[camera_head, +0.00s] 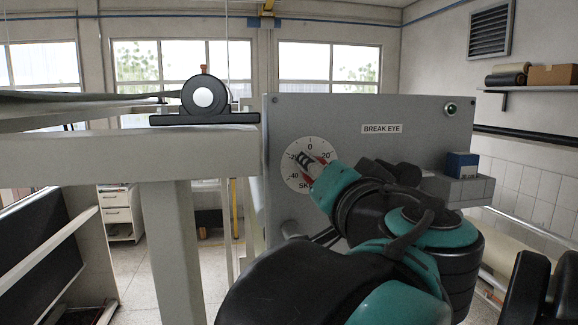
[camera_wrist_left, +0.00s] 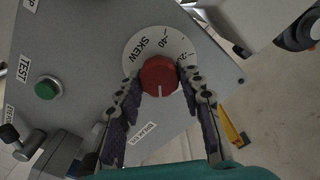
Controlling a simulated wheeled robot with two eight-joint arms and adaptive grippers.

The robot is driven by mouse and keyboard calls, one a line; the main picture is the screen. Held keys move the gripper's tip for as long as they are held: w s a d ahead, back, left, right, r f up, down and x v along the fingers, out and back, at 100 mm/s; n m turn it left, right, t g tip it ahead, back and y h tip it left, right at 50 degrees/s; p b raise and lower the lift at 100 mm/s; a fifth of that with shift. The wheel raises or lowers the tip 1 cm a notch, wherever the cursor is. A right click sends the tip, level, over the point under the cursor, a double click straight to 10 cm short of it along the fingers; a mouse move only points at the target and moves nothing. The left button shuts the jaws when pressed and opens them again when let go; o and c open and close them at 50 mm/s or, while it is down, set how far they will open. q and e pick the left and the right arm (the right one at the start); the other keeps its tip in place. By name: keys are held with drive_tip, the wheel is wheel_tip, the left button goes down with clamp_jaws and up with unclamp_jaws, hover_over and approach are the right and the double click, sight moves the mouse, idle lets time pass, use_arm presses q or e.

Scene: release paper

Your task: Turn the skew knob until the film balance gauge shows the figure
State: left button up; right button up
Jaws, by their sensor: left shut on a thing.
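The skew knob is red with a white line, on a white dial marked SKEW on the grey panel. In the left wrist view the knob (camera_wrist_left: 159,76) sits between the two fingers of my left gripper (camera_wrist_left: 160,98), which is shut on it. The knob's white line points down in that view, away from the SKEW lettering. The dial (camera_wrist_left: 141,46) shows -40 and -20 there. In the head view the gripper (camera_head: 312,167) covers much of the dial (camera_head: 291,177); 0 and 20 show at its top. I cannot make out a film balance gauge.
The grey panel (camera_head: 300,115) carries a BREAK EYE label, and a green TEST button (camera_wrist_left: 47,88) shows in the wrist view. A grey frame beam (camera_head: 120,158) with a black roller bearing (camera_head: 204,96) stands left. A blue box (camera_head: 461,165) sits on a ledge at right.

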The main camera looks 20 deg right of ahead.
use_arm(q)
drive_tip(key=shift+r+m+p, duration=0.1)
drive_tip(key=shift+m+p, duration=0.25)
drive_tip(key=shift+m, duration=1.75)
use_arm(e)
drive_tip(key=shift+r, duration=0.4)
use_arm(q)
drive_tip(key=o, duration=1.1)
drive_tip(key=shift+w, duration=0.15)
drive_tip(key=shift+o, duration=0.3)
drive_tip(key=shift+w+f, duration=0.2)
drive_tip(key=shift+w, duration=0.3)
drive_tip(key=v, duration=1.2)
use_arm(e)
drive_tip(key=shift+w, duration=0.25)
use_arm(q)
drive_tip(key=shift+d+f, duration=0.1)
use_arm(e)
drive_tip(key=shift+f, duration=0.1)
